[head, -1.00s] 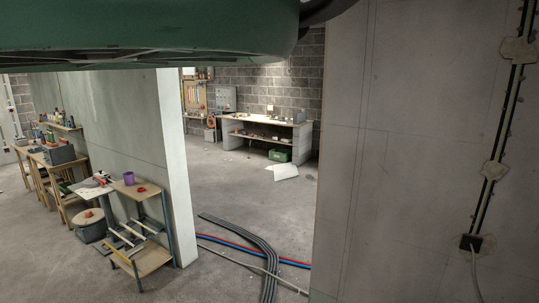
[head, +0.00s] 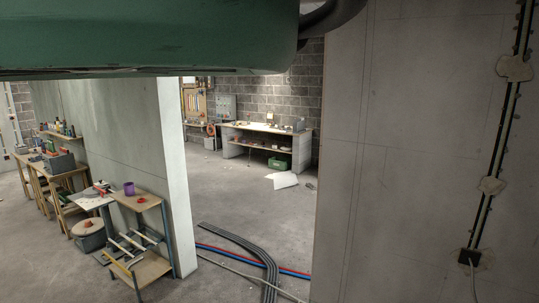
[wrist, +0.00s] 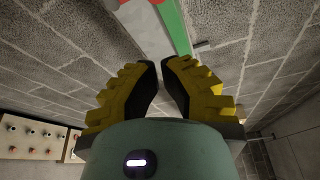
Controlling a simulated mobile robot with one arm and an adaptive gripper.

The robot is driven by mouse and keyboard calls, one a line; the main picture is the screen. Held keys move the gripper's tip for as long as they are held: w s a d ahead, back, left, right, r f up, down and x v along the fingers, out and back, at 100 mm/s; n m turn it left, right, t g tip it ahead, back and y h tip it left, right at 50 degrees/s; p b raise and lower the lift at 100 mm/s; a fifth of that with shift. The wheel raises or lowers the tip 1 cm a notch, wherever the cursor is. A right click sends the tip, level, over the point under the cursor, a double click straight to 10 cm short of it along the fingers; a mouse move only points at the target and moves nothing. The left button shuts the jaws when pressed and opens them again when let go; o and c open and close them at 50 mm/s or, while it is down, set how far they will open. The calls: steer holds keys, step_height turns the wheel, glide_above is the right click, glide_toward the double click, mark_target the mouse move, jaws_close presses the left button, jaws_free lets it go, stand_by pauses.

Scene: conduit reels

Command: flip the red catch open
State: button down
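I cannot pick out the red catch for certain in either view. In the wrist view a red patch (wrist: 122,4) shows at the top edge, cut off by the frame, next to a green strip (wrist: 173,25); I cannot tell what it is. My gripper (wrist: 159,64) has yellow fingers with black pads. The fingers lean toward each other, with a small empty gap between the tips. They point at a grey block surface, and nothing is held. The gripper is not visible in the head view, where a green part of my arm covers the top.
A grey wall (head: 420,150) stands close on the right and a pale wall end (head: 170,170) on the left. Between them, grey, red and blue conduits (head: 245,245) cross the floor. A workbench (head: 262,127) stands at the back. A small cart (head: 140,265) is at left.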

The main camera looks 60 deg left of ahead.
steer(key=shift+w+d+r+p, duration=0.1)
steer(key=shift+w+d+p, duration=0.3)
steer(key=shift+w+p, duration=0.2)
steer(key=shift+w+d+r+p, duration=0.1)
steer(key=shift+w+d+p, duration=0.3)
steer(key=shift+w, duration=0.3)
steer(key=shift+w+d+r+p, duration=0.1)
steer(key=shift+w+d+p, duration=0.25)
steer(key=shift+w+p, duration=0.3)
steer(key=shift+w+f+b, duration=0.1)
steer(key=shift+b, duration=0.25)
